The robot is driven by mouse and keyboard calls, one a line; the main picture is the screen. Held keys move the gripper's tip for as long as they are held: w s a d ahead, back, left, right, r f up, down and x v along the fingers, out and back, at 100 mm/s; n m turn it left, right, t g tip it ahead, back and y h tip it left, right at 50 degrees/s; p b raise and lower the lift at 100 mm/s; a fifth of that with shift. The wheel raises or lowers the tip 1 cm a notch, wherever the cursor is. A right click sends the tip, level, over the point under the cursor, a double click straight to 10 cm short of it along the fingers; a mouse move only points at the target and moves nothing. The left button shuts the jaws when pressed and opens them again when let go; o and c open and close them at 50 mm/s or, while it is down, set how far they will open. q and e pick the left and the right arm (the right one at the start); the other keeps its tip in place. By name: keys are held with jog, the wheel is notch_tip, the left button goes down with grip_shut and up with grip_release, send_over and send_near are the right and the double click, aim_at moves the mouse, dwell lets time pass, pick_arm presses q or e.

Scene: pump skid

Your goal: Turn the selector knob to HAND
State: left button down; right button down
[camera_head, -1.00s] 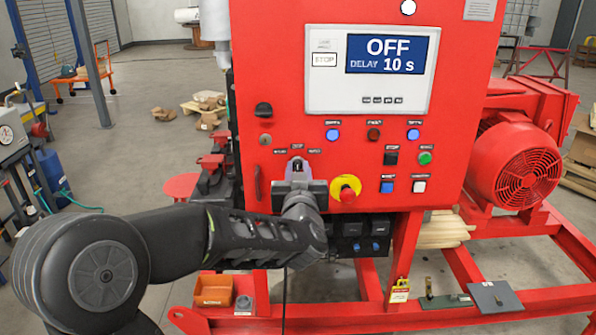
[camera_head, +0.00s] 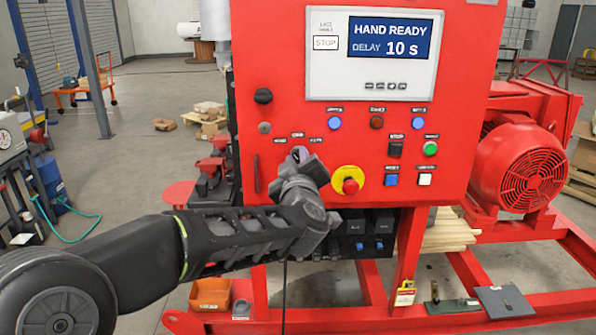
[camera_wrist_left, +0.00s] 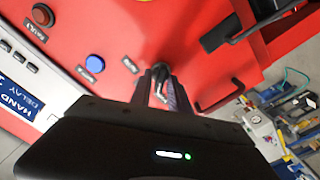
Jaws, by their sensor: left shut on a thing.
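The selector knob (camera_wrist_left: 161,72) is a small dark knob on the red panel (camera_head: 290,105). In the left wrist view it sits between the fingers of my left gripper (camera_wrist_left: 166,88), which is shut on it. In the head view my left gripper (camera_head: 299,160) reaches the panel from below and hides most of the knob. The small labels around the knob are too small to read surely. The display (camera_head: 390,40) reads HAND READY, DELAY 10 s. My right gripper is not in view.
A red emergency button on a yellow ring (camera_head: 348,181) is close to the right of my left gripper. A panel handle (camera_head: 256,172) is on its left. Blue (camera_head: 334,123) and other buttons lie above and right. A red motor (camera_head: 518,165) stands right of the panel.

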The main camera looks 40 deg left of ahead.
pick_arm(q)
jog(key=shift+f+n+b, duration=0.1)
jog(key=shift+n+b, duration=0.8)
jog(key=shift+n, duration=0.4)
jog(key=c, duration=1.5)
grip_release()
jog(key=shift+s, duration=0.1)
jog(key=v, duration=0.7)
jog(key=shift+s+d+b, duration=0.25)
jog(key=shift+b, duration=0.15)
